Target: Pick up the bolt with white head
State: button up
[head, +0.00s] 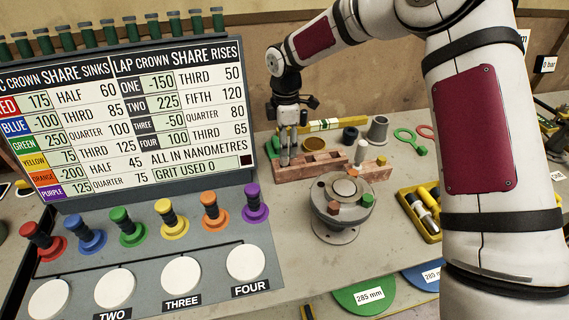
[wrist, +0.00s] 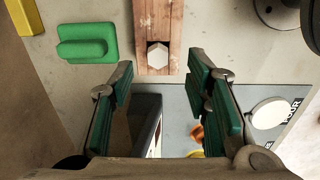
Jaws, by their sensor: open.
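The white hexagonal bolt head (wrist: 158,58) shows from above in the wrist view, at the near end of a wooden block (wrist: 160,22). Its shank is hidden. My gripper (wrist: 162,78) is open and empty, with its green-padded fingers apart to the left and right of the bolt head's line. The bolt head appears a little beyond the fingertips, not between them. In the head view my gripper (head: 288,162) points down at the left end of the wooden block (head: 318,170). I cannot clearly make out the bolt beneath it there.
A green block (wrist: 86,43) lies left of the wooden block in the wrist view. In the head view a round metal flange (head: 338,232) stands in front, a yellow tray (head: 420,222) lies right, and a large sign board (head: 150,110) rises at left.

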notch_tip(320, 180, down, 5)
jog(key=shift+w+a+r+p, duration=0.1)
jog(key=shift+a+p, duration=0.05)
jog(key=shift+p, duration=0.45)
jog(key=shift+c, duration=0.3)
grip_shut()
